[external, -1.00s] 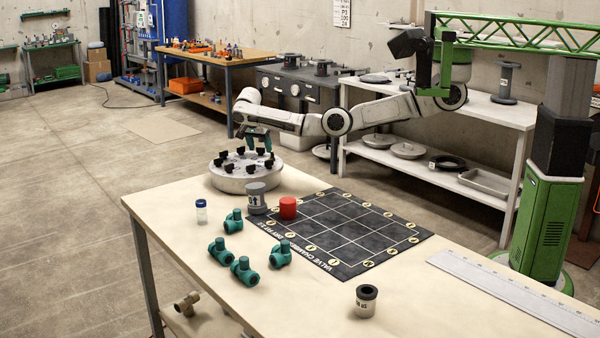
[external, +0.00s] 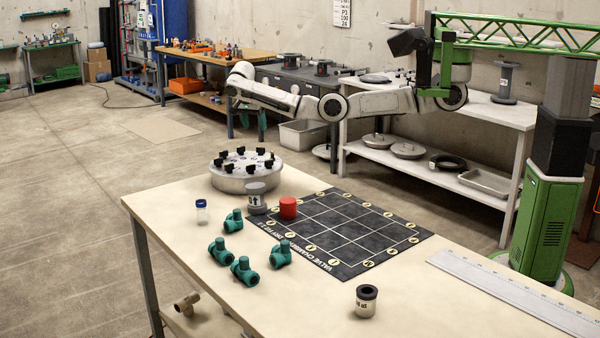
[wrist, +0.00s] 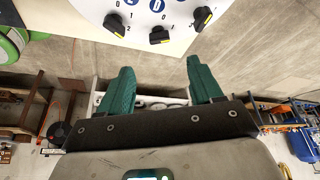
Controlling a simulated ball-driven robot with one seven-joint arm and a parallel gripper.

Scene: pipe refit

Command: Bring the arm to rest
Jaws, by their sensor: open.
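My arm (external: 375,105) reaches left from the green column, above the back edge of the workbench. My gripper (external: 248,128) hangs at its end, above and behind the round grey dial unit (external: 247,178) with black knobs. In the wrist view my gripper (wrist: 159,64) shows two teal fingers spread apart with nothing between them. The dial unit's white face (wrist: 150,12) with black knobs shows at the top of that view, apart from the fingers.
On the workbench (external: 310,310) are a black grid mat (external: 345,230), a red cylinder (external: 288,207), a grey flanged part (external: 256,197), several teal pipe fittings (external: 280,253), a blue-capped bottle (external: 201,211), a dark-topped cup (external: 366,300) and a ruler (external: 520,295). White shelving (external: 440,165) stands behind my arm.

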